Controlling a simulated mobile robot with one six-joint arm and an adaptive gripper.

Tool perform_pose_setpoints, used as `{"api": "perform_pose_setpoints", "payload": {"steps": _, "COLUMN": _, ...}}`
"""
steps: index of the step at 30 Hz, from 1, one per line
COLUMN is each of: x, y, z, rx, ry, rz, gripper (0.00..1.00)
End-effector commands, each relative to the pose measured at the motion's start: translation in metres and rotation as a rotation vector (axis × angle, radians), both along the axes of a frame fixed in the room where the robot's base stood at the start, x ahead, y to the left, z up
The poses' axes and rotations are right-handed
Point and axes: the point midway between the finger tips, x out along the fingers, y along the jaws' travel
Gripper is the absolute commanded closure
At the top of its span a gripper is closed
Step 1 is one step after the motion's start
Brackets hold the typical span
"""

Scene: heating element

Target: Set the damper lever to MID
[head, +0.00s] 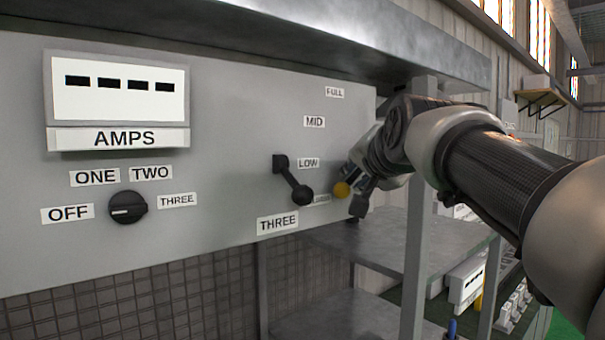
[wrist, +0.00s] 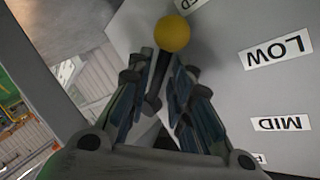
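The damper lever has a yellow ball knob (head: 342,189), and its knob also shows in the wrist view (wrist: 172,33). The knob sits beside a partly hidden label (head: 321,198) below LOW (head: 308,162). The MID label (head: 314,121) is higher up the panel. My gripper (head: 356,190) is at the lever from the right. In the wrist view my gripper (wrist: 160,65) has its fingers on either side of the dark lever stem, with the knob beyond the tips. A gap shows between the fingers; contact with the stem is unclear. The lever's pivot is hidden in the head view.
A rotary dial (head: 127,208) and AMPS display (head: 118,90) are further left. A metal ledge (head: 350,35) overhangs the panel. A grey post (head: 418,220) stands at right.

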Motion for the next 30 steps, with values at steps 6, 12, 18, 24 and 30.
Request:
{"api": "perform_pose_setpoints", "payload": {"steps": 6, "x": 0.0056, "y": 0.0003, "z": -0.0011, "rx": 0.0, "ry": -0.001, "rz": 0.0, "gripper": 0.8}}
{"api": "perform_pose_setpoints", "payload": {"steps": 12, "x": 0.0053, "y": 0.0001, "z": -0.0012, "rx": 0.0, "ry": -0.001, "rz": 0.0, "gripper": 0.83}}
{"api": "perform_pose_setpoints", "payload": {"steps": 18, "x": 0.0051, "y": 0.0002, "z": -0.0012, "rx": 0.0, "ry": -0.001, "rz": -0.001, "gripper": 0.97}}
{"api": "perform_pose_setpoints", "payload": {"steps": 24, "x": 0.005, "y": 0.0001, "z": -0.0013, "rx": 0.0, "ry": -0.001, "rz": -0.001, "gripper": 1.0}}
{"api": "perform_pose_setpoints", "payload": {"steps": 30, "x": 0.005, "y": 0.0001, "z": -0.0013, "rx": 0.0, "ry": 0.0, "rz": 0.0, "gripper": 1.0}}
